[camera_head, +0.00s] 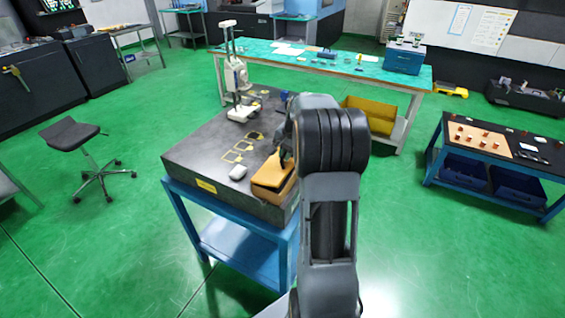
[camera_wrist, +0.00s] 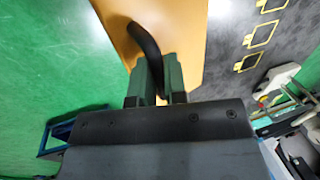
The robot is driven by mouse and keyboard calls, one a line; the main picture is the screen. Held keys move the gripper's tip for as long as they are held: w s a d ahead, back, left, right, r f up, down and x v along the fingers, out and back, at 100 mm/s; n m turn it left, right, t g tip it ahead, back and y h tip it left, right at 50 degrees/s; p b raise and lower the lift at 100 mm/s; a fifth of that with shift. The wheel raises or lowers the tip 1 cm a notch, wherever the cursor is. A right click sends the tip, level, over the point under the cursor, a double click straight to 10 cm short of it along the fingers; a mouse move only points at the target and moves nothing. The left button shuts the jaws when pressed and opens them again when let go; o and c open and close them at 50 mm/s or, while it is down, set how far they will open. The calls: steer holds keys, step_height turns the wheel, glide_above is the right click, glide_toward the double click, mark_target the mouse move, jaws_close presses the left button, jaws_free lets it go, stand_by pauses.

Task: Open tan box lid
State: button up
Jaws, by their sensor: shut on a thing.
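The tan box (camera_head: 273,190) sits at the near right corner of the dark stone-topped table, partly hidden behind my arm. Its tan lid (camera_head: 268,174) shows on top; I cannot tell whether it is raised at all. In the wrist view the lid (camera_wrist: 186,30) is a plain tan panel with a dark curved handle (camera_wrist: 146,42). My gripper (camera_wrist: 158,82) is shut on this handle, its green-grey fingers on either side. In the head view my gripper (camera_head: 287,160) is small and dark above the lid.
The dark table (camera_head: 205,150) carries a white rounded object (camera_head: 238,172) left of the box, yellow outlined shapes (camera_head: 240,152) and a tall white stand (camera_head: 236,80). A long green-topped bench (camera_head: 340,68) is behind. A black stool (camera_head: 75,135) stands left; green floor lies between.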

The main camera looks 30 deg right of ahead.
mark_target(274, 160)
steer(key=shift+w+a+r+p, duration=0.25)
steer(key=shift+w+r+p, duration=0.1)
steer(key=shift+w+r, duration=0.1)
steer(key=shift+w+a+r+p, duration=0.25)
steer(key=shift+w+r+p, duration=0.15)
steer(key=shift+w+p, duration=0.1)
steer(key=shift+w+a+r, duration=0.1)
steer(key=shift+w+a, duration=0.05)
steer(key=shift+w, duration=0.1)
steer(key=shift+r, duration=0.1)
steer(key=shift+w+a+r+p, duration=0.3)
steer(key=shift+w+p, duration=0.2)
steer(key=shift+p, duration=0.15)
steer(key=shift+w+a, duration=0.15)
steer(key=shift+w, duration=0.2)
